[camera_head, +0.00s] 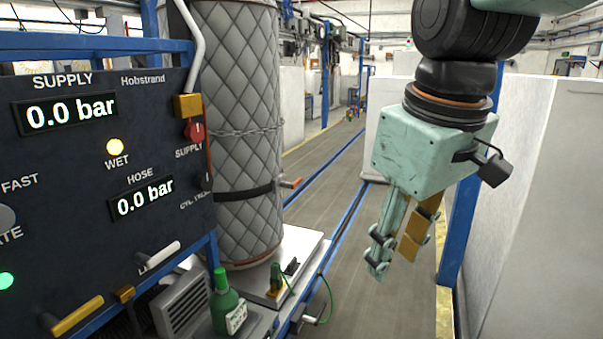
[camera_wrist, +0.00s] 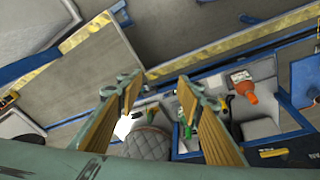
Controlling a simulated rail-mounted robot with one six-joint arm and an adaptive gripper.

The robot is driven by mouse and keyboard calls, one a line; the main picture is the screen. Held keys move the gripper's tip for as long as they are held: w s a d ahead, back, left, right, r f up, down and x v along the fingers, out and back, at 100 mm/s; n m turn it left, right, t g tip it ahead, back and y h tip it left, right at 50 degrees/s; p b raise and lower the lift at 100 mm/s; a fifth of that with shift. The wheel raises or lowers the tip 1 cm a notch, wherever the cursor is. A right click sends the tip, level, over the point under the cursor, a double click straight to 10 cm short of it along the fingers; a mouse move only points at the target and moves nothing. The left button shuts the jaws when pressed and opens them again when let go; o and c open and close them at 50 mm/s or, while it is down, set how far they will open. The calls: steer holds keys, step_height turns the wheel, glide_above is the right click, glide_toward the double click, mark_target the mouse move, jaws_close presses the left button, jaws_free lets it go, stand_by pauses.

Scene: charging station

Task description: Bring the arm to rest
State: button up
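My gripper (camera_head: 392,262) hangs from my arm at the right of the head view, pointing down and slightly left over the floor. Its fingers have tan pads. In the wrist view my gripper (camera_wrist: 157,92) shows a wide gap between the fingers, with nothing held. It is apart from everything around it, in the open aisle right of the quilted cylinder (camera_head: 235,130).
A dark control panel (camera_head: 60,180) fills the left, showing 0.0 bar twice and a lit WET lamp. A green bottle (camera_head: 224,305) stands on the bench below it. A pale wall (camera_head: 530,180) and blue post (camera_head: 459,230) stand close on the right.

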steer(key=s+d+f+m+b, duration=0.1)
steer(key=s+d+f+m, duration=0.2)
steer(key=s, duration=0.5)
steer(key=s+d+f+m+t+b, duration=0.1)
steer(key=s+d+f+m+b, duration=0.1)
steer(key=s, duration=0.6)
steer(key=shift+s+d+f+m, duration=0.25)
steer(key=shift+d+f+m, duration=0.45)
steer(key=shift+f, duration=0.15)
